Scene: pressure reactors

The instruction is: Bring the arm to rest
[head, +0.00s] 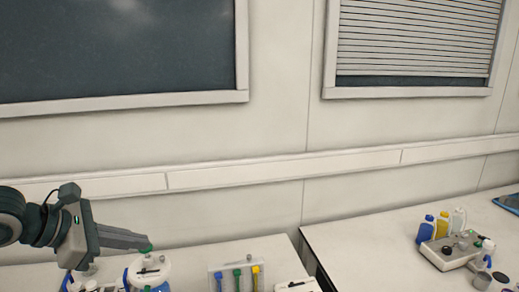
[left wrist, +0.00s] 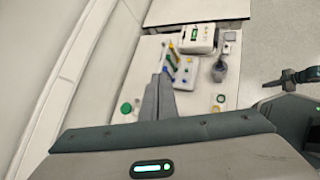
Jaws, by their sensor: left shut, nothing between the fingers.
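My left gripper (head: 146,246) comes in from the left in the head view, above the left bench. Its fingers are shut and hold nothing. The shut fingers also show in the left wrist view (left wrist: 163,78), pointing out over the bench top. In the head view a white-topped vessel with blue on it (head: 150,270) stands just below the fingertips; I cannot tell the exact gap.
A rack (head: 237,276) with blue, green and yellow items stands right of the gripper. The right bench (head: 350,240) holds a device (head: 455,248) and several bottles (head: 442,226). A gap separates the benches.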

